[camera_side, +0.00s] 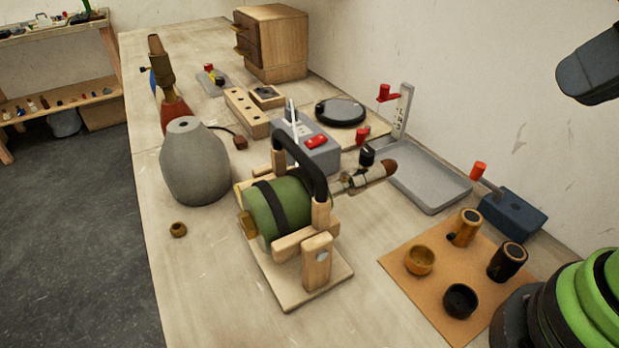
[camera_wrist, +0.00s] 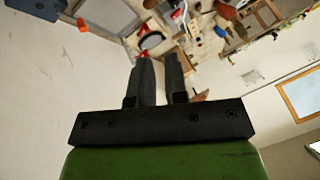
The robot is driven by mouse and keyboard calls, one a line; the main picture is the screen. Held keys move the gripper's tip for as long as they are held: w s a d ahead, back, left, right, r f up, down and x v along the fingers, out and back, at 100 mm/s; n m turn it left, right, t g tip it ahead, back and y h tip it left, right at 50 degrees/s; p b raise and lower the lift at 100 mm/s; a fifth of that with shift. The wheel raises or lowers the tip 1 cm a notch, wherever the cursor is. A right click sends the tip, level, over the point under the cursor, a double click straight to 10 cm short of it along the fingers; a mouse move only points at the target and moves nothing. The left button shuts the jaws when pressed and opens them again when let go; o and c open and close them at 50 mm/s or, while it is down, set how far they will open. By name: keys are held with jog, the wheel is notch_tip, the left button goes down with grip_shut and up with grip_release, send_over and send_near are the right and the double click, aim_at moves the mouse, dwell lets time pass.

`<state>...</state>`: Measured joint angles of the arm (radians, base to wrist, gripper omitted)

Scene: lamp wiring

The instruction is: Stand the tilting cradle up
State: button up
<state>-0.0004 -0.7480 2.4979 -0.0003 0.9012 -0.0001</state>
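The tilting cradle is a wooden frame with a black arched handle (camera_side: 303,157) on a square wooden base (camera_side: 328,283). A green body (camera_side: 262,212) with a dark strap lies in it on its side, its narrow neck (camera_side: 368,176) pointing right. A wooden post (camera_side: 317,262) with a round metal pivot stands at the front. My gripper (camera_wrist: 158,62) shows in the wrist view with its two dark fingers apart and nothing between them. It is away from the cradle, above the bench. In the side view I cannot make out its fingers.
A grey vase (camera_side: 194,165) stands left of the cradle and a small brass cup (camera_side: 178,230) in front of the vase. A grey box (camera_side: 313,155) is close behind. A grey tray (camera_side: 430,180) and a mat (camera_side: 437,293) with several cups are right. The front-left bench is clear.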

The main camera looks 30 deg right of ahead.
jog(key=o, duration=0.4)
jog(key=shift+w+a+r, duration=0.15)
jog(key=shift+w+r, duration=0.1)
jog(key=shift+w, duration=0.05)
jog(key=shift+c, duration=0.2)
jog(key=shift+o, duration=0.4)
jog(key=w+a+r+n+g, duration=0.1)
jog(key=w+a+r+g, duration=0.1)
jog(key=w, duration=0.3)
jog(key=shift+w+a+r+y, duration=0.2)
jog(key=shift+w+r+y, duration=0.15)
jog(key=shift+w+y, duration=0.05)
jog(key=n+g, duration=0.3)
jog(key=g, duration=0.2)
send_near(298, 148)
jog(key=x, duration=0.9)
grip_shut()
